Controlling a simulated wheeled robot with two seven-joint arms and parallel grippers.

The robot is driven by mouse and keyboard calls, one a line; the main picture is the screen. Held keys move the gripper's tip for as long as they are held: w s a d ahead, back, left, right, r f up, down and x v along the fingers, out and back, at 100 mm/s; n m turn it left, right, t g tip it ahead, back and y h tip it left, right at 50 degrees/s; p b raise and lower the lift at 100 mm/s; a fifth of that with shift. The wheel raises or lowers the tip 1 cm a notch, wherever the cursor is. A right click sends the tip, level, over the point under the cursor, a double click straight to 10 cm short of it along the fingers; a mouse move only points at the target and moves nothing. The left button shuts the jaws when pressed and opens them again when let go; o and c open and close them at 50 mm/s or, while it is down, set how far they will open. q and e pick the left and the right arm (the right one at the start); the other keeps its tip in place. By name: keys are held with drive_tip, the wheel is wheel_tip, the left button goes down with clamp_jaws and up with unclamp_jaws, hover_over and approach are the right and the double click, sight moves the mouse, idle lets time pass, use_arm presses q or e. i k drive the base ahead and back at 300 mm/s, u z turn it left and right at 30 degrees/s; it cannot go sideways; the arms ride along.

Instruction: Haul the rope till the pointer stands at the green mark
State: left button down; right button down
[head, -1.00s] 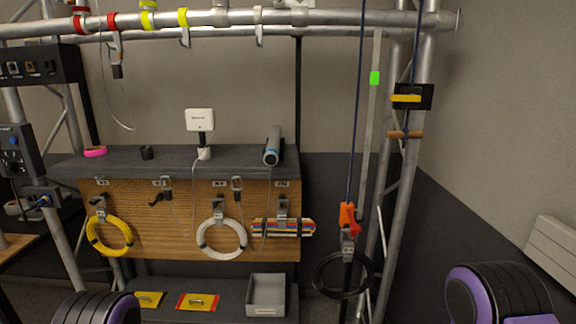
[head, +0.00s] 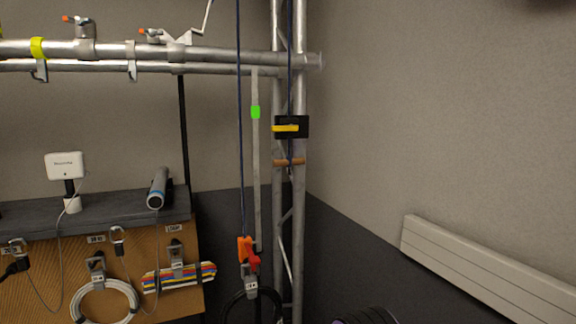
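A blue rope (head: 240,140) hangs straight down to an orange block (head: 245,249) with a red part, which may be the pointer, beside it. The green mark (head: 255,112) sits high on a pale vertical strip (head: 256,180), well above the red part. A second blue run (head: 290,70) comes down at the truss upright to a black box with a yellow lever (head: 287,128). A wooden handle (head: 289,162) sits just below that box. Neither gripper shows; only a piece of my arm is at the bottom edge.
The truss upright (head: 299,220) stands right behind the rope run. A black coil (head: 240,308) hangs below the orange block. A workbench (head: 130,208) with hung cables is at left. A white wall panel (head: 480,265) is at right; space between looks clear.

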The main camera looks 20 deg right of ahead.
sight(289, 161)
drive_tip(key=z, duration=1.1)
drive_tip(key=i, duration=0.55)
drive_tip(key=u, duration=0.7)
